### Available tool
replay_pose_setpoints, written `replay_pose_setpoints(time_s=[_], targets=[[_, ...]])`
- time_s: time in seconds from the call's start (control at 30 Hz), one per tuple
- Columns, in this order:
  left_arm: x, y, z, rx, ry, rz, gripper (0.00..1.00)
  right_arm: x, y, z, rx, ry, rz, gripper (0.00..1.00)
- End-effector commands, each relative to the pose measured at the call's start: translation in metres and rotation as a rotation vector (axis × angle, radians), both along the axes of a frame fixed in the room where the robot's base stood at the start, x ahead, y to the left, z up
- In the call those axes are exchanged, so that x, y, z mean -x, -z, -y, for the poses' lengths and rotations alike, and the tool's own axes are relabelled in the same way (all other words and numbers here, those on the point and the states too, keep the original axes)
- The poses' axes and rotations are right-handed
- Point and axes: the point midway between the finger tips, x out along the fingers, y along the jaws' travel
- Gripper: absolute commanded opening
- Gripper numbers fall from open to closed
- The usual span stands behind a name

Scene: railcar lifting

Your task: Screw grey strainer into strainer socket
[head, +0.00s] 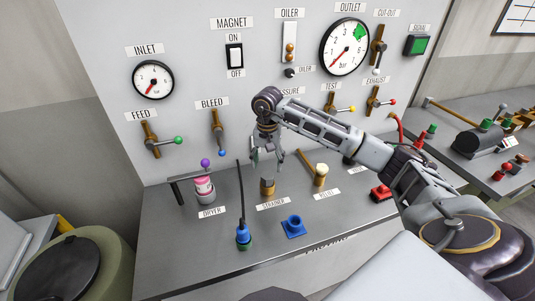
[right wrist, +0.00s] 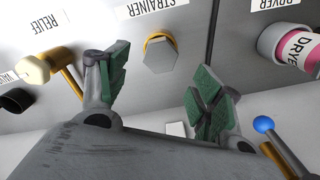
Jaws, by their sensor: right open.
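The strainer socket (head: 267,188) is a short brass-coloured fitting on the bench, behind the STRAINER label. In the right wrist view it shows from above as a hexagon (right wrist: 158,53) with a grey top face and a brass side. I cannot tell whether that grey face is the strainer seated in it or the socket's own top. No separate grey strainer can be made out. My right gripper (head: 268,159) is open just above the socket, fingers pointing down. My left gripper is not in view.
The pink-and-white dryer (head: 204,188) stands left of the socket, the cream-topped relief fitting (head: 320,175) right. In front are a blue plug with a black cable (head: 243,236) and a blue square fitting (head: 293,227). A panel with gauges and levers rises behind.

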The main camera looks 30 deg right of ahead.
Motion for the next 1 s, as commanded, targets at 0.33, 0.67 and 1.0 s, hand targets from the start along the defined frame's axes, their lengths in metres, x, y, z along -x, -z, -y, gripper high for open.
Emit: replay_pose_setpoints(time_s=[0.33,0.67,1.0], targets=[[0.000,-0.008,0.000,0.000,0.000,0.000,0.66,0.001,0.041,0.000,-0.001,0.000,-0.002,0.66],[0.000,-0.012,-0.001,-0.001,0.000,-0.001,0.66,0.001,0.069,0.000,-0.001,0.000,-0.001,0.66],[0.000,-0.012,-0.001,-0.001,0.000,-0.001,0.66,0.000,0.073,0.000,-0.001,0.000,0.001,0.66]])
